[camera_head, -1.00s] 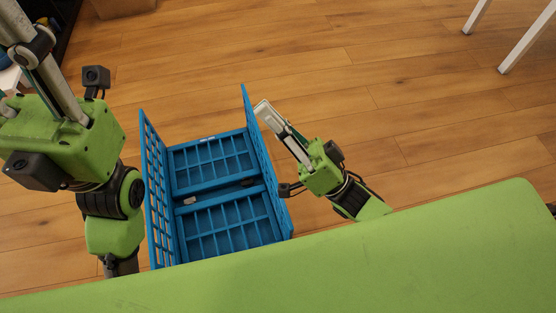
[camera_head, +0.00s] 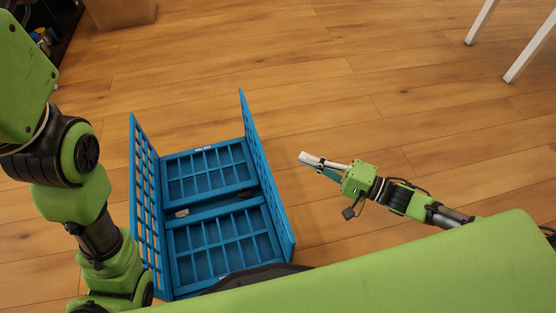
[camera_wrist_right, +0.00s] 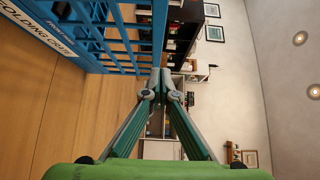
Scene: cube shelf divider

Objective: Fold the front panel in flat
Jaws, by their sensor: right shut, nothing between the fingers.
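A blue folding crate (camera_head: 170,296) stands on the wooden floor in the head view. Its left lattice panel (camera_head: 147,195) and right lattice panel (camera_head: 262,165) are upright. Two lattice panels, a far one (camera_head: 208,172) and a near one (camera_head: 215,240), lie flat between them. My left gripper is out of frame.
The floor (camera_head: 400,120) right of and beyond the crate is clear. White furniture legs (camera_head: 528,52) stand at the far right. A cardboard box (camera_head: 122,12) and dark shelf are at the upper left. My green body covers the bottom edge and hides some floor.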

